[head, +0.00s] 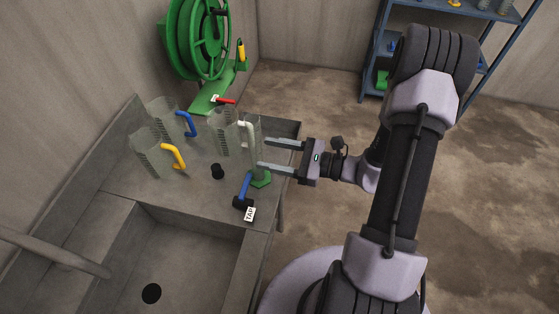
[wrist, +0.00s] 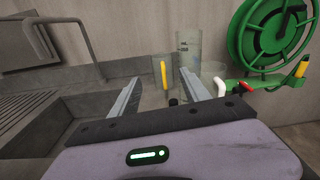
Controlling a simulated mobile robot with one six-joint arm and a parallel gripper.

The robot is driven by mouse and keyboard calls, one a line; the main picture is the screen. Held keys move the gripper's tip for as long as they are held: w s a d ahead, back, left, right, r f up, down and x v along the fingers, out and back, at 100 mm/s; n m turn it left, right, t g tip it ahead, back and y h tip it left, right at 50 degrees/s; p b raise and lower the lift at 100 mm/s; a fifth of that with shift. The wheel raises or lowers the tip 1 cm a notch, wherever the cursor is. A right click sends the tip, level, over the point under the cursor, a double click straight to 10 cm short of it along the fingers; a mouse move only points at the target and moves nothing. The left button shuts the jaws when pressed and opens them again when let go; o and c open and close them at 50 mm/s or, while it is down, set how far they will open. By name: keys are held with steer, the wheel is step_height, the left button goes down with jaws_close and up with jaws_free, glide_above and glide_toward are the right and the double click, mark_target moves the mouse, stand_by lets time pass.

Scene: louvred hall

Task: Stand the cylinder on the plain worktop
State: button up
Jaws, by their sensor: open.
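The clear cylinder (head: 255,158) stands upright in the head view, its green six-sided base (head: 261,179) on the plain worktop (head: 190,193) near the right edge. My gripper (head: 262,153) is open and comes from the right, its fingertips at the cylinder's side. I cannot tell whether the cylinder is between them or just beyond. The open fingers also show in the wrist view (wrist: 160,78). A tall clear marked vessel there (wrist: 189,48) rises past the right finger; I cannot tell whether it is the cylinder or a jug.
Clear jugs with blue (head: 185,124), yellow (head: 174,156) and white (head: 246,124) handles stand close by. A black stopper (head: 217,171) and a blue-levered tap (head: 244,190) are near the cylinder. The sink (head: 185,255) lies in front, a green hose reel (head: 200,40) behind.

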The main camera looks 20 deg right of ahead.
steer(key=s+a+r+n+g+h, duration=0.4)
steer(key=s+a+r+n+g, duration=0.65)
steer(key=s+n, duration=0.2)
steer(key=s+d+r+n+t+h, duration=0.4)
steer(key=r+n+t+h, duration=0.2)
steer(key=r+n+h, duration=0.15)
step_height(320, 180, down, 13)
steer(key=b, duration=1.3)
steer(key=shift+w+f, duration=0.15)
